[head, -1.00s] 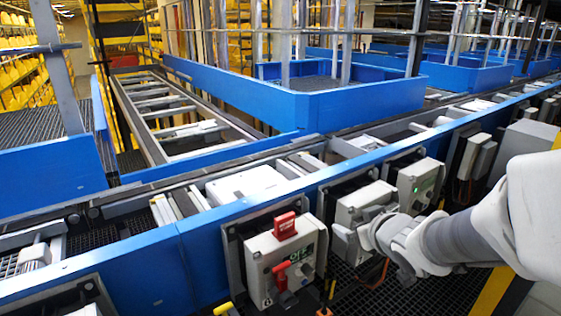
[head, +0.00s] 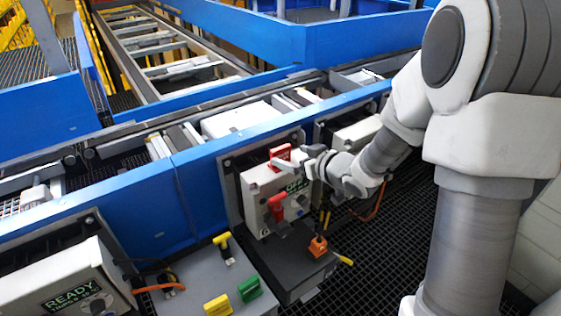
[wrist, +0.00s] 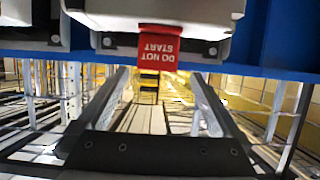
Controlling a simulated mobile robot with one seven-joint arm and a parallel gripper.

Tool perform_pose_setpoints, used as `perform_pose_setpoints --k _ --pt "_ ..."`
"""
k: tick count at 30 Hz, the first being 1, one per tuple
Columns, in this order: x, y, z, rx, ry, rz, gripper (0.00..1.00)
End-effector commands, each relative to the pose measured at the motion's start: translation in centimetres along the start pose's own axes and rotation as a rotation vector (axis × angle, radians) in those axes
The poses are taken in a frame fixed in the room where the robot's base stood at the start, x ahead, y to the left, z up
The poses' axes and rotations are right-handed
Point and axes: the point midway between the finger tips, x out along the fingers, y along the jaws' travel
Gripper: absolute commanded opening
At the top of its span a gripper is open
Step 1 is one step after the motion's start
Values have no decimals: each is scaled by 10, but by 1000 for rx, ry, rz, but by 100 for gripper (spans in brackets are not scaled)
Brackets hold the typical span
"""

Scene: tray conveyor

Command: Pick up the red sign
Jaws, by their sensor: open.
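The red sign (head: 280,153) stands at the top of a white control box (head: 258,189) on the blue conveyor side. In the wrist view the sign (wrist: 161,47) shows upside down, reading "DO NOT START". My gripper (head: 292,159) is at the sign, coming from the right in the head view. In the wrist view my gripper (wrist: 162,76) is open, one finger on each side of the sign's outer edge. A gap shows on both sides, and the jaws hold nothing. In the head view a finger partly covers the sign's lower part.
A red switch handle (head: 276,205) is on the box's front below the sign. An orange plug (head: 318,246) lies below it. A grey panel with a yellow block (head: 217,305) and a green block (head: 249,289) is in front. The blue conveyor wall (head: 180,190) runs behind.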

Motion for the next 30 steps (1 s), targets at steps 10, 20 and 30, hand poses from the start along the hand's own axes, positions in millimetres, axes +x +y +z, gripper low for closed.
perform_pose_setpoints --k 10,20,30 --pt "29 1 1 -1 -1 -2 100" --pt "68 4 3 -1 0 0 100" --pt "70 4 3 -1 0 1 86"
